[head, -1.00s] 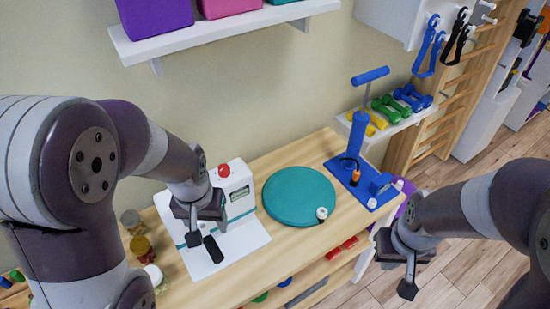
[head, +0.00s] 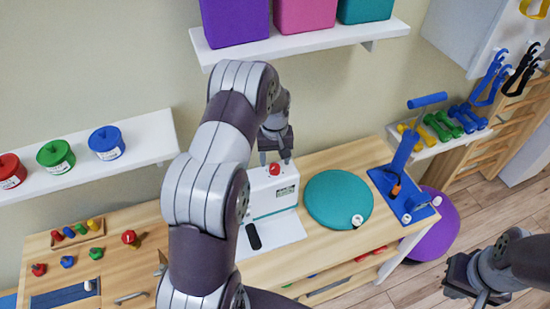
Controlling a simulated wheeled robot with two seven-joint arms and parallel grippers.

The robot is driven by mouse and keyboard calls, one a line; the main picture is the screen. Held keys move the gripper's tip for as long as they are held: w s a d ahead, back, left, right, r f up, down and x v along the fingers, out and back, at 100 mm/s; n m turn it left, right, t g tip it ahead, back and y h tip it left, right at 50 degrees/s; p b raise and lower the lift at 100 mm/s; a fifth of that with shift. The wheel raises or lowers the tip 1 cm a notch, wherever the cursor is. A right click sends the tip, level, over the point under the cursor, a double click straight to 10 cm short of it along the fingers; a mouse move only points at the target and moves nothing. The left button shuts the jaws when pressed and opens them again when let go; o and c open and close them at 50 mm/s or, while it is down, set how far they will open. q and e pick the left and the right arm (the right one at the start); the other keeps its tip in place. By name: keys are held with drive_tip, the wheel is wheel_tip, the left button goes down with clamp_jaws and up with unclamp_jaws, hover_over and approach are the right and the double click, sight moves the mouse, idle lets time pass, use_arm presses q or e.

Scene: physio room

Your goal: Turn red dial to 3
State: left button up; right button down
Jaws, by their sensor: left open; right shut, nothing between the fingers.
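A small red knob (head: 274,169) sits on top of the white device (head: 286,190) on the wooden bench. My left gripper (head: 275,158) points down just above the knob, open, with a finger to either side of it in the picture. I cannot tell whether they touch it. Other red parts are a knob-like piece (head: 129,237) and a smaller one (head: 38,269) on the bench at the left. No dial numbers are readable. My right gripper (head: 478,298) is shut and empty at the lower right, over the floor.
A teal disc (head: 338,200) lies right of the device, with a blue pump (head: 404,155) beyond it. Red, green (head: 55,156) and blue tubs stand on the left shelf (head: 150,140). The upper shelf (head: 300,43) hangs above my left gripper.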

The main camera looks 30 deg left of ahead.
sight(275, 169)
use_arm(q)
wheel_tip(275, 169, down, 2)
drive_tip(key=shift+s+f+p, duration=0.1)
drive_tip(key=shift+f+p, duration=0.1)
drive_tip(key=shift+p, duration=0.1)
drive_tip(key=shift+f, duration=0.1)
use_arm(e)
drive_tip(key=shift+s+r, duration=0.15)
drive_tip(key=shift+r, duration=0.45)
use_arm(q)
drive_tip(key=c, duration=1)
drive_tip(key=shift+c, duration=0.2)
